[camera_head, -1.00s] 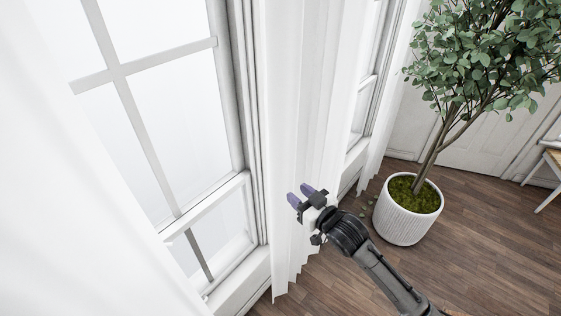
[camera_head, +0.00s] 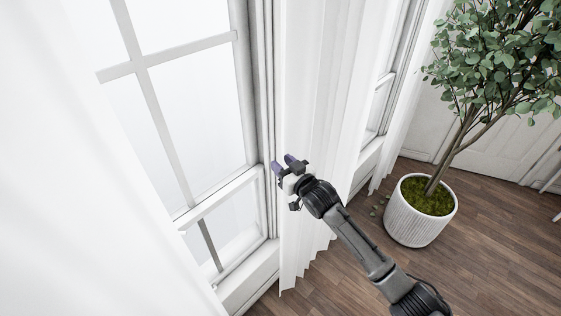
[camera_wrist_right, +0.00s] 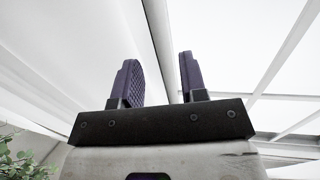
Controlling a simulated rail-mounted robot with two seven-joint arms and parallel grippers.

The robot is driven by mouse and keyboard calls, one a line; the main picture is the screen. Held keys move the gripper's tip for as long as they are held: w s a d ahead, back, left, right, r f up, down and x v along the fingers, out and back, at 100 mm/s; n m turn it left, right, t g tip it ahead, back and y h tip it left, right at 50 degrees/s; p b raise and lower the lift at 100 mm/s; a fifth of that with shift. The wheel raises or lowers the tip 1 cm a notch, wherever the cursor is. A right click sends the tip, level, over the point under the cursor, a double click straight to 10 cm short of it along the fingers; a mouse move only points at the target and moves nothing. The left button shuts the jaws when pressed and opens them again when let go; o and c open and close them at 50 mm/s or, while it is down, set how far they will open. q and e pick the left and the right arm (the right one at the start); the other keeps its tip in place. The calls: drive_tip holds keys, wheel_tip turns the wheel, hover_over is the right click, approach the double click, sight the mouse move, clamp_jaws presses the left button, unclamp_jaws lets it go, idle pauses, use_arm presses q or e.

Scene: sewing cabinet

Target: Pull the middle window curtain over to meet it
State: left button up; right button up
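The middle white curtain (camera_head: 322,90) hangs in pleats between two windows in the head view. Another white curtain (camera_head: 80,190) fills the near left. My right gripper (camera_head: 284,163) is at the left edge of the middle curtain, in front of the window frame. Its two purple fingers are apart. In the right wrist view the fingers of my right gripper (camera_wrist_right: 160,77) stand open, with white cloth (camera_wrist_right: 60,65) on the left and a narrow upright strip behind the gap. I cannot tell whether either finger touches the cloth. My left gripper is not in view.
A tree in a white ribbed pot (camera_head: 417,215) stands on the wooden floor (camera_head: 480,240) at the right. The near window (camera_head: 195,110) lies left of the middle curtain. A further curtain (camera_head: 408,100) hangs beyond it.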

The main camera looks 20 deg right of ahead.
drive_tip(key=shift+w+a, duration=0.2)
drive_tip(key=shift+w, duration=0.45)
clamp_jaws()
